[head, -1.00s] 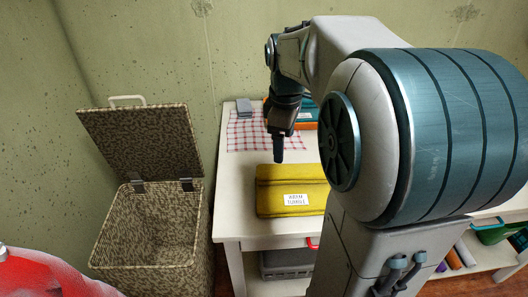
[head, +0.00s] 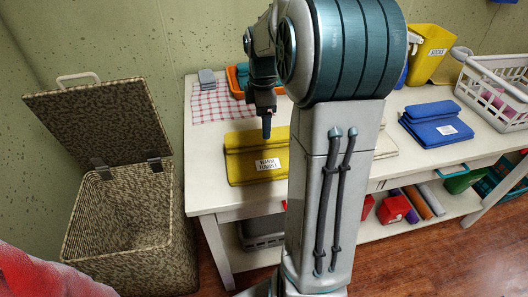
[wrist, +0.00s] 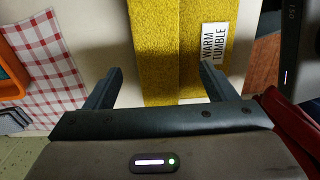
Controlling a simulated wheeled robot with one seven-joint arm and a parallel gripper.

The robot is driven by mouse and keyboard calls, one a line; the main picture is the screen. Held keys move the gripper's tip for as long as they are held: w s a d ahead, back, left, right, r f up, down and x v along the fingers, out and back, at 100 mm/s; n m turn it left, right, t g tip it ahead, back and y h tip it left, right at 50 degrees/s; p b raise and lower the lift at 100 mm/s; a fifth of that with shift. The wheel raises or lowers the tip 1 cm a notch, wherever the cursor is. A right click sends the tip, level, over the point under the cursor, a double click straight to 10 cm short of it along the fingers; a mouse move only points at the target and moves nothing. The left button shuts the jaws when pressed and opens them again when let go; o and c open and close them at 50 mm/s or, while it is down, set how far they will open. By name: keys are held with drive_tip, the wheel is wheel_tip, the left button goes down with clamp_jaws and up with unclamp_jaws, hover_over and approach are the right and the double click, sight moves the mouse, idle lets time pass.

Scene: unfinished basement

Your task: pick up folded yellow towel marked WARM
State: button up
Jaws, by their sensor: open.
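The folded yellow towel (head: 241,170) lies flat on the white table near its front left corner. Its white label reads WARM TUMBLE. The towel (wrist: 160,40) also shows in the wrist view, with the label at its right side. My gripper (head: 267,128) points down over the towel's back part in the head view. Whether the fingertips are down at towel height I cannot tell. My arm hides the table right of the towel.
A red checked cloth (head: 215,104) and an orange tray (head: 238,80) lie behind the towel. Folded blue towels (head: 436,122), a yellow bin (head: 429,52) and a white basket (head: 480,93) stand to the right. An open wicker hamper (head: 120,250) stands left of the table.

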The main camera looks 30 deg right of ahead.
sight(265, 153)
drive_tip(key=f, duration=0.5)
drive_tip(key=shift+w+f+b, duration=0.1)
drive_tip(key=shift+w+b, duration=0.1)
drive_tip(key=shift+b, duration=0.1)
drive_tip(key=c, duration=1.2)
